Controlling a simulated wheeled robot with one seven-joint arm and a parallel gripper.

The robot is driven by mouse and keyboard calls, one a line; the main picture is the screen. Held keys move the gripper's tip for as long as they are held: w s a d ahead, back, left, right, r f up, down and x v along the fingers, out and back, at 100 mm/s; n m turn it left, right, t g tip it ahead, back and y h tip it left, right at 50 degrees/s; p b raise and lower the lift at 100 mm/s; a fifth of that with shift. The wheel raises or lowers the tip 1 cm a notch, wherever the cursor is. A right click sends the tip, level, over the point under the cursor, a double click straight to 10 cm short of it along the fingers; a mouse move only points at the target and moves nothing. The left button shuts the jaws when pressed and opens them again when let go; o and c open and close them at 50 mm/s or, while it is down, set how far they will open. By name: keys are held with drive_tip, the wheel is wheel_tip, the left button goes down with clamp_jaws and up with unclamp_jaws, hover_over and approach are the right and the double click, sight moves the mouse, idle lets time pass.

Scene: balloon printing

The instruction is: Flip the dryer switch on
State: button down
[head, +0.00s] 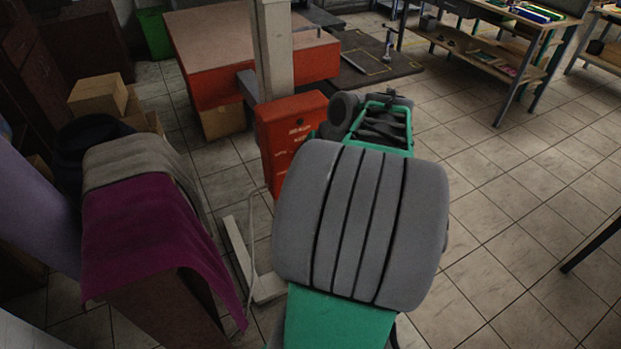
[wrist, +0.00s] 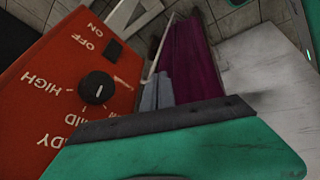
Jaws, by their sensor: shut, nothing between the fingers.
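The dryer's red control box (head: 286,137) stands by a pale post, just left of my wrist in the head view. In the wrist view, the box's red panel (wrist: 40,95) fills the left side. A small black switch (wrist: 114,48) sits near its edge beside the ON and OFF labels; its tilt is too small to tell. A round black knob (wrist: 97,88) is below it. My gripper (wrist: 165,121) shows as a teal and dark grey finger across the bottom of the wrist view. It is shut and empty, apart from the switch in the picture. The fingertips are not clear in the head view.
A magenta cloth (head: 150,240) drapes over a stand at left, near cardboard boxes (head: 98,96). A workbench (head: 505,25) stands at the upper right. The tiled floor at right is open.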

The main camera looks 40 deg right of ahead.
drive_tip(key=s+d+r+n+t, duration=0.1)
drive_tip(key=s+d+n, duration=0.2)
drive_tip(key=s+d, duration=0.3)
drive_tip(key=shift+d+t, duration=0.3)
drive_tip(key=shift+d, duration=0.8)
drive_tip(key=w+a+f+p, duration=0.1)
drive_tip(key=w+f+p, duration=0.1)
drive_tip(key=w+f, duration=0.6)
drive_tip(key=shift+w+f+p, duration=0.3)
drive_tip(key=shift+w, duration=0.25)
drive_tip(key=shift+a, duration=0.1)
